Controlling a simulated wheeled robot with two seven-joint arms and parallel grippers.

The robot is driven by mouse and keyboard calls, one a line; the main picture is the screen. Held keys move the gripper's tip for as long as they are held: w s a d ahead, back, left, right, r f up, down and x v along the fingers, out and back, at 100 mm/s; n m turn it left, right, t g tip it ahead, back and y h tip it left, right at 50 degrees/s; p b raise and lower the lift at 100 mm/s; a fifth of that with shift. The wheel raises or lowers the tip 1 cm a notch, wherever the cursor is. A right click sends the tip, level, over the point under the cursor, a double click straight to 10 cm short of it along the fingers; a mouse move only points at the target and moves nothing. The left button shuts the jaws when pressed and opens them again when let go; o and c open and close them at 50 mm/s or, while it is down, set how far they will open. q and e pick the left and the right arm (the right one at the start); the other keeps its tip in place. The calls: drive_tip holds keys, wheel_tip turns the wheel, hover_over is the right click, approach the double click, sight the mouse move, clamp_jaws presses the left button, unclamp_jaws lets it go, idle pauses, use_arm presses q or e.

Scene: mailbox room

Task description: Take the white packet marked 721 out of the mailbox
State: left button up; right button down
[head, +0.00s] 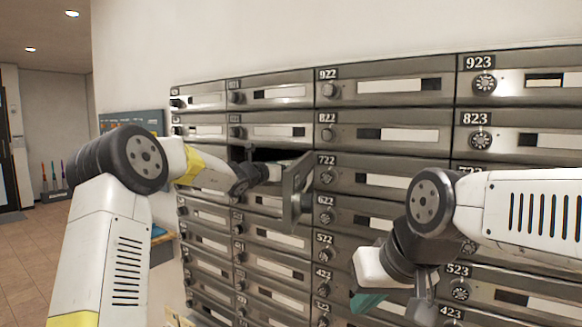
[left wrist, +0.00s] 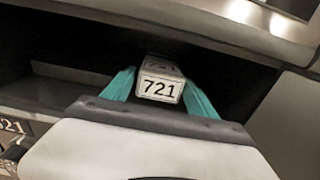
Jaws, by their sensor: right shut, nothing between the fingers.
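The white packet (left wrist: 160,86) has black 721 printed on its front end and lies inside the dark open mailbox (head: 265,154). In the left wrist view my left gripper (left wrist: 160,92) has one teal finger close along each side of the packet. Whether the fingers press on it I cannot tell. In the head view my left arm reaches into the mailbox opening, and its fingers and the packet are hidden. The mailbox door (head: 296,188) stands swung open to the right of the opening. My right gripper (head: 368,302) is shut and empty, low in front of the boxes.
Closed metal mailboxes (head: 400,86) with number plates and round locks surround the opening. The open door stands out close beside my left wrist. A wall and tiled floor (head: 30,250) lie at the left, with free room there.

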use_arm(q)
drive_tip(key=c, duration=1)
drive_tip(key=shift+o, duration=0.2)
drive_tip(key=shift+r, duration=0.3)
drive_tip(key=shift+s+a, duration=0.1)
drive_tip(key=v, duration=1.4)
drive_tip(key=shift+s+a, duration=0.25)
drive_tip(key=shift+s, duration=0.1)
